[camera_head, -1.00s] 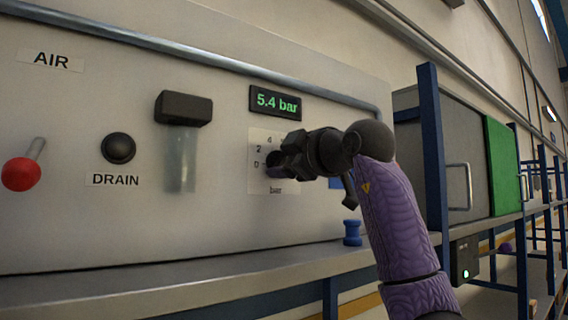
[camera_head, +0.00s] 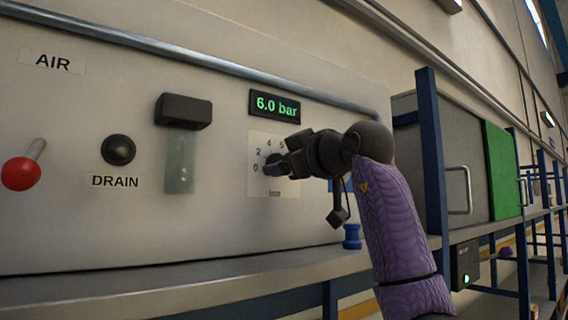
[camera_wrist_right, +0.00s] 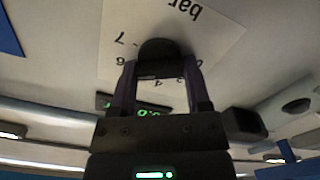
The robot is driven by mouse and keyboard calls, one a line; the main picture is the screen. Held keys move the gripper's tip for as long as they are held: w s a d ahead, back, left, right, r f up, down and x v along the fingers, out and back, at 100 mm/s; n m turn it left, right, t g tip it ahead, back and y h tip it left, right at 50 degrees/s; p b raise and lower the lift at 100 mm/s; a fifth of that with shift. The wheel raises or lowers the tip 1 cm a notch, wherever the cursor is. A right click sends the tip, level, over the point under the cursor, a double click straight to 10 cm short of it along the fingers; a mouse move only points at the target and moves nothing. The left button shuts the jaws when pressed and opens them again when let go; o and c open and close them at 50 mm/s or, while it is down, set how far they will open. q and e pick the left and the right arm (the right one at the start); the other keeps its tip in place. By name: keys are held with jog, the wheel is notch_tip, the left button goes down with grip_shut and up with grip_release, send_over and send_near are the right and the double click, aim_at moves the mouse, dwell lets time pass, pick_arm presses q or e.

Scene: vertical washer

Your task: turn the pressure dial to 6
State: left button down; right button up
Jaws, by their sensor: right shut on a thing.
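The pressure dial (camera_head: 271,166) is a dark knob on a white scale plate (camera_head: 258,186) marked with numbers and "bar". The display (camera_head: 275,104) above it reads 6.0 bar in green. My right gripper (camera_head: 280,165) is shut on the dial and covers part of the knob and scale. In the right wrist view, the dark rounded knob (camera_wrist_right: 163,50) sits between the two fingers of my right gripper (camera_wrist_right: 162,75), and the scale shows upside down. My left gripper is not in view.
To the left on the panel are a filter with a clear bowl (camera_head: 181,145), a DRAIN button (camera_head: 118,149) and a red-tipped lever (camera_head: 21,174). A blue spool-shaped piece (camera_head: 352,236) stands on the ledge below. A blue post (camera_head: 432,160) rises at right.

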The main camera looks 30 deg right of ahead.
jog(key=shift+w+f, duration=0.1)
jog(key=shift+f, duration=0.15)
jog(key=o, duration=1)
jog(key=shift+o, duration=1.4)
jog(key=shift+r, duration=0.1)
jog(key=s+b, duration=0.4)
jog(key=s, duration=0.6)
jog(key=shift+d, duration=0.4)
